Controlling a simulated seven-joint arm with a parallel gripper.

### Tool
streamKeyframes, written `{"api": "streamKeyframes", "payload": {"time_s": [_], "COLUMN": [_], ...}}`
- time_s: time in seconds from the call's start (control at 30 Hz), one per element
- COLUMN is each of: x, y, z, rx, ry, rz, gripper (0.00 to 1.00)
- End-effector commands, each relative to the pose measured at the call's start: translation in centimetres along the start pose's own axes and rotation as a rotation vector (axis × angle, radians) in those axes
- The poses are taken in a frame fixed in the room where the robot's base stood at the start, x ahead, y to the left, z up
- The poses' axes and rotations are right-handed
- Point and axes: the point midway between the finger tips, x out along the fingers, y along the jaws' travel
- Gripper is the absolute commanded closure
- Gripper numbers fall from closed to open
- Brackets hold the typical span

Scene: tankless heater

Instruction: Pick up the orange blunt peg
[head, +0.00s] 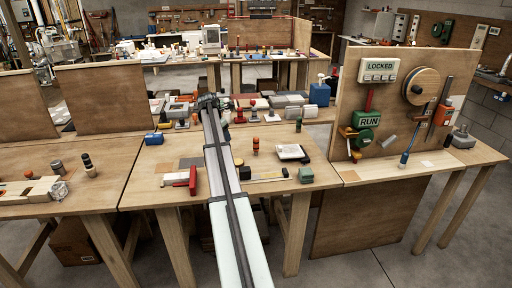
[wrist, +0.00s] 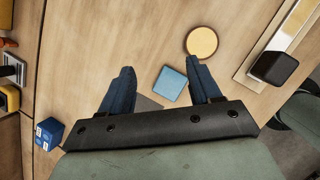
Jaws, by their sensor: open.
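My gripper (wrist: 159,68) is open in the wrist view, its two dark blue fingers apart and pointing up the picture over the wooden bench top. A flat blue square (wrist: 171,84) shows between the fingers, lower down. A round orange-yellow piece (wrist: 201,41), seen from above, lies just beyond the right fingertip, apart from it; I cannot tell for sure that it is the orange blunt peg. In the head view, a small orange-and-dark upright piece (head: 255,146) stands on the middle bench, right of my arm. My gripper (head: 212,101) is at the arm's far end there, mostly hidden.
A wooden strip with a black block (wrist: 274,67) lies at right in the wrist view, and a blue box (wrist: 48,134) at lower left. In the head view, a red-handled tool (head: 192,180), a pale pad (head: 291,152) and a green block (head: 306,175) lie near the bench front.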

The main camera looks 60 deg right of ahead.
Motion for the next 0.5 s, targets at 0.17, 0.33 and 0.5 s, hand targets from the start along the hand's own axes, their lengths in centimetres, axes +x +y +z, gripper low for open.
{"api": "streamKeyframes", "payload": {"time_s": [0.17, 0.33, 0.5], "x": [0.7, 0.8, 1.0], "y": [-3.7, -6.2, -7.1], "z": [7.8, 11.5, 12.6], "rx": [-0.046, -0.08, -0.094], "ry": [0.057, 0.096, 0.111], "rz": [-0.056, -0.08, -0.086], "gripper": [0.37, 0.37, 0.37]}}
